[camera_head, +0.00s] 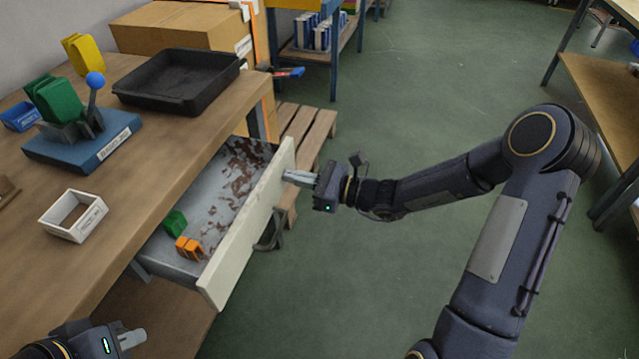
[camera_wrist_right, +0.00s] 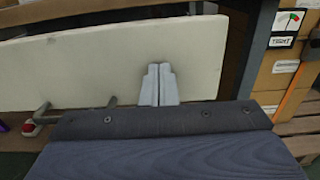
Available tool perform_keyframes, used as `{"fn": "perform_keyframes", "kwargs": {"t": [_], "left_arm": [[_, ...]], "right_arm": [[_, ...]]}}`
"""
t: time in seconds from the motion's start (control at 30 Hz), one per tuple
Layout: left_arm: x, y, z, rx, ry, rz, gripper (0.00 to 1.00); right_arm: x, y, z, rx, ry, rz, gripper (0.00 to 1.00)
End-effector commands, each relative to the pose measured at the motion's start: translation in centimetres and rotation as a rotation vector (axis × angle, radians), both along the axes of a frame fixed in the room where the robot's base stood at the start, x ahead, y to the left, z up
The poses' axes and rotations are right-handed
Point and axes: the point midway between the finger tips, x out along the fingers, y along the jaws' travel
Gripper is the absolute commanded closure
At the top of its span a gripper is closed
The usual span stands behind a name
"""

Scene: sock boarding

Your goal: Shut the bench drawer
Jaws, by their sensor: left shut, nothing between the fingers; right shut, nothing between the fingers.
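The bench drawer (camera_head: 213,205) is pulled out from under the wooden bench top (camera_head: 150,160). Its pale front panel (camera_head: 246,229) faces right, with a dark handle (camera_head: 272,231) on its outer face. A green item (camera_head: 174,223) and an orange item (camera_head: 189,247) lie inside. My right gripper (camera_head: 287,176) is shut and empty, its fingertips at the far part of the front panel. In the right wrist view the closed fingers (camera_wrist_right: 159,85) are against or very near the panel (camera_wrist_right: 110,68); I cannot tell if they touch. My left gripper (camera_head: 140,336) is shut and empty at the lower left.
On the bench are a black tray (camera_head: 178,81), a blue stand (camera_head: 82,146) with green pieces, a white open box (camera_head: 73,215) and a small blue bin (camera_head: 20,117). Cardboard boxes (camera_head: 170,28) and a wooden pallet (camera_head: 304,135) stand beyond.

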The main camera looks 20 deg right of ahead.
Motion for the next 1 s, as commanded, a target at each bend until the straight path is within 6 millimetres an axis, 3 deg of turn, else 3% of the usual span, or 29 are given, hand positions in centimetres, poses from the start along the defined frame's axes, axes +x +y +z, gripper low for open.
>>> {"fn": "perform_keyframes", "kwargs": {"t": [0.2,0.5,0.7,1.0], "left_arm": [[0.0,0.0,-1.2,0.000,0.000,0.000,1.00],[0.0,0.0,-2.2,0.000,0.000,0.000,1.00],[0.0,0.0,-2.5,0.000,0.000,0.000,1.00],[0.0,0.0,-2.5,0.000,0.000,0.000,1.00]], "right_arm": [[3.2,5.1,-0.2,0.003,-0.001,0.005,1.00],[6.6,9.9,-0.1,0.002,-0.001,0.002,1.00],[7.7,11.5,-0.1,-0.001,-0.001,0.001,1.00],[8.2,12.1,0.1,0.002,-0.001,-0.001,1.00]]}}
